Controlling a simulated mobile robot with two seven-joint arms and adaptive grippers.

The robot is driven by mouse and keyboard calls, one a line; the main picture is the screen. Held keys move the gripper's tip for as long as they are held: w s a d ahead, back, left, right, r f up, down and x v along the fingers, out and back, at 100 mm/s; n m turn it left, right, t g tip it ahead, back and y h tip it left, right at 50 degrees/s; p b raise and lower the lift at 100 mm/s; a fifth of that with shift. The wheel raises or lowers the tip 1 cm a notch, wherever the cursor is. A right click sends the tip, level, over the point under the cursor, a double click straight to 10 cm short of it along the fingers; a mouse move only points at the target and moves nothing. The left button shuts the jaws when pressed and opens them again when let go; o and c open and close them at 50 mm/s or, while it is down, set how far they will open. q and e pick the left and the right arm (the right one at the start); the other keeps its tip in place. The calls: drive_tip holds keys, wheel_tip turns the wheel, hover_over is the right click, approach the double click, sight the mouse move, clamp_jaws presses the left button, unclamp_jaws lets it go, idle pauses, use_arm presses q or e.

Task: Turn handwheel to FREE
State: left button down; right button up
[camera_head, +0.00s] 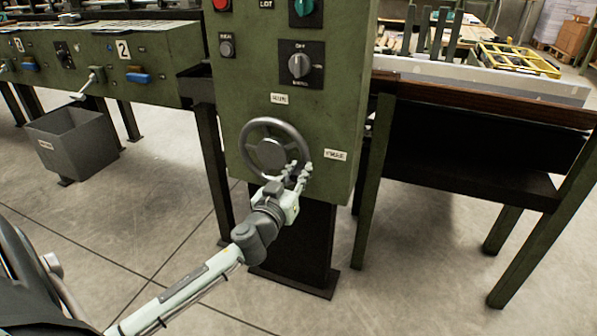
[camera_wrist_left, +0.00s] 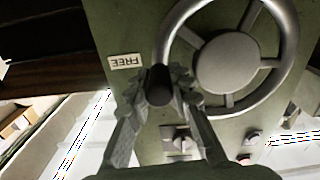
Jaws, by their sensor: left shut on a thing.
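The grey handwheel (camera_head: 251,133) is on the front of a green machine cabinet. In the left wrist view the handwheel (camera_wrist_left: 228,62) fills the upper right, with a dark handle knob (camera_wrist_left: 159,80) at its rim. My left gripper (camera_head: 298,172) is at the wheel's lower right rim. In the wrist view its fingers (camera_wrist_left: 160,88) are shut on the knob from both sides. The FREE label (camera_wrist_left: 125,61) appears upside down beside the wheel; in the head view a white label (camera_head: 335,155) sits right of the wheel. My right gripper is not in view.
Another small label (camera_head: 279,98) is above the wheel. A rotary switch (camera_head: 300,65) and buttons are higher on the cabinet. A grey bin (camera_head: 75,140) stands at left, and a dark bench (camera_head: 470,125) stands at right. Floor in front is clear.

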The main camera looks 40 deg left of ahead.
use_arm(q)
drive_tip(key=shift+r, duration=0.1)
idle(0.3)
drive_tip(key=shift+r+n, duration=0.15)
drive_tip(key=shift+n, duration=0.25)
drive_tip(key=c, duration=1.3)
unclamp_jaws()
drive_tip(key=shift+c, duration=0.2)
drive_tip(key=v, duration=1.2)
